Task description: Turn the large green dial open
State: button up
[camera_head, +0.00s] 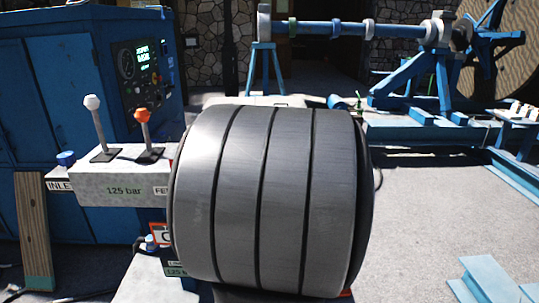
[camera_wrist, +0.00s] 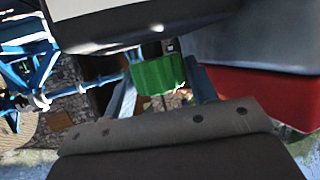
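In the wrist view, a bright green block-like part, which may be the large green dial (camera_wrist: 158,75), lies between the far ends of my gripper's two fingers (camera_wrist: 160,82). The fingers stand apart, one on each side of it. Its sides come very close to both fingers. I cannot tell whether they touch or press on it. The dark bolted body of my gripper fills the bottom of that view. In the head view neither the green part nor my gripper shows; a large grey banded cylinder blocks the middle.
In the head view, a white lever block (camera_head: 120,192) with two levers stands left, before a blue cabinet (camera_head: 60,110). A blue reel stand (camera_head: 410,80) is behind right. The grey floor (camera_head: 425,220) at right is mostly clear. A red surface (camera_wrist: 265,95) is close right in the wrist view.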

jog(key=c, duration=0.6)
jog(key=shift+a+m+h, duration=0.15)
jog(key=shift+m+h, duration=0.75)
jog(key=shift+h, duration=0.2)
jog(key=shift+m+t+h, duration=0.3)
jog(key=shift+m+h, duration=0.3)
jog(key=o, duration=1)
jog(key=shift+s, duration=0.1)
jog(key=v, duration=0.7)
